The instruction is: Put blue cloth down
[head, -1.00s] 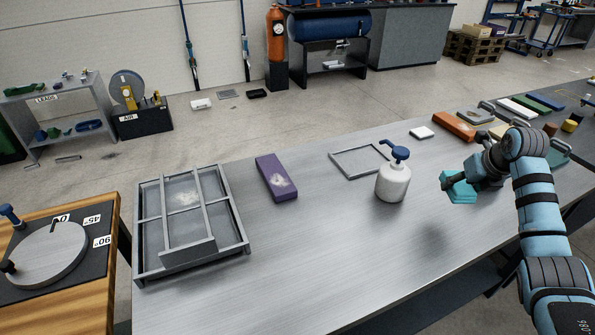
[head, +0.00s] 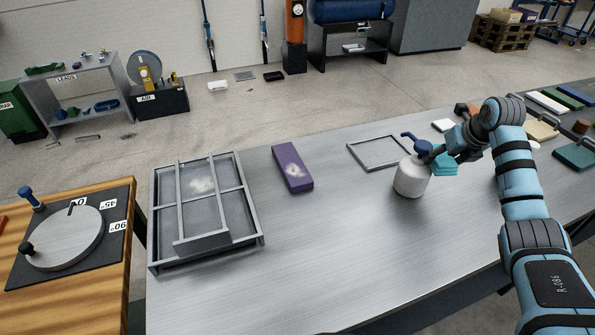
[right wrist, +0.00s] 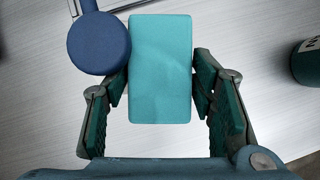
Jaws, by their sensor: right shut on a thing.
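The blue cloth (head: 446,164) is a folded turquoise block. My right gripper (head: 437,156) is shut on it and holds it above the metal table, just behind and right of the white pump bottle. In the right wrist view the cloth (right wrist: 160,68) sits between the two fingers of the gripper (right wrist: 160,85), which press on its sides. The bottle's blue pump head (right wrist: 99,43) shows close beside the cloth's left edge there. My left gripper is not in view.
The white bottle (head: 411,178) stands close to my right gripper. An empty rectangular frame (head: 360,160) lies behind it. A purple block (head: 291,167) with a pale dusty patch and a metal frame tray (head: 157,225) lie further left. The table's front middle is clear.

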